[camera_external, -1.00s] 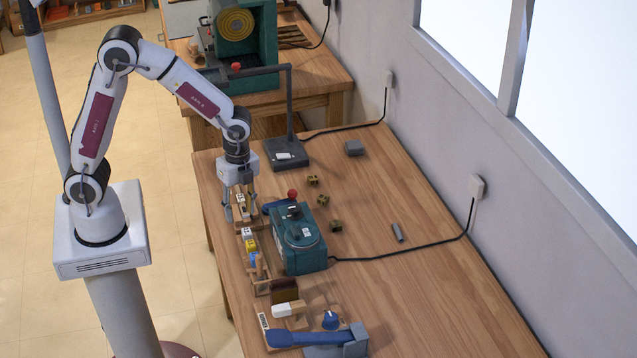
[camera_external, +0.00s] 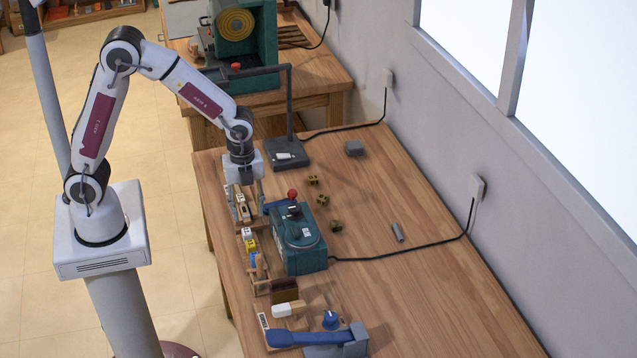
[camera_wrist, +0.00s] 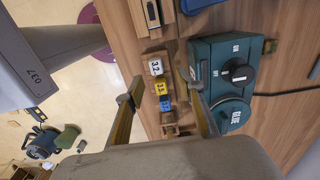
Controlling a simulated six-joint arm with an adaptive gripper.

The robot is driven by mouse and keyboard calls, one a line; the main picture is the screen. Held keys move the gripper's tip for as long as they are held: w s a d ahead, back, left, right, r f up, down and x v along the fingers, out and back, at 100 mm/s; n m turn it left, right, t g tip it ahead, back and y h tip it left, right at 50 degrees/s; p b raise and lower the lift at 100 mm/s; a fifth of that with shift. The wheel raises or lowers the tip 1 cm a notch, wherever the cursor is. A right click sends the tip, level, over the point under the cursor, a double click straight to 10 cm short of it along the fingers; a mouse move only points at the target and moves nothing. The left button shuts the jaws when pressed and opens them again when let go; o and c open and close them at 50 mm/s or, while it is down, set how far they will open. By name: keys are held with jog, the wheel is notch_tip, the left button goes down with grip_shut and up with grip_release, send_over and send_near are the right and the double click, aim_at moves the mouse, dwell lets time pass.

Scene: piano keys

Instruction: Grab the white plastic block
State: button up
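A small white block (camera_wrist: 155,67) with dark markings sits at one end of a row on a narrow wooden rack, beside a yellow block (camera_wrist: 160,89) and a blue block (camera_wrist: 164,104). The white block also shows in the external view (camera_external: 246,233), left of the teal machine. My gripper (camera_external: 247,210) points down over the left side of the table, just behind the row. It is open, with nothing held. In the wrist view its two fingers (camera_wrist: 158,91) stand wide apart on either side of the row. Its exact height above the blocks is hard to tell.
A teal machine (camera_external: 304,245) with a red-topped lever stands close right of the row. Another wooden rack (camera_external: 241,208) lies under my gripper. A blue-handled tool (camera_external: 310,338) and a white-ended wooden piece (camera_external: 283,310) are nearer the front. The table's right side is mostly clear.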

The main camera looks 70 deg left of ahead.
aim_at(247, 231)
jog(key=shift+f, duration=0.95)
jog(key=shift+f, duration=0.1)
jog(key=f, duration=0.1)
jog(key=s+f, duration=0.1)
jog(key=f, duration=0.1)
jog(key=shift+f, duration=0.1)
jog(key=shift+w+f, duration=0.1)
jog(key=shift+f, duration=0.75)
jog(key=c, duration=1)
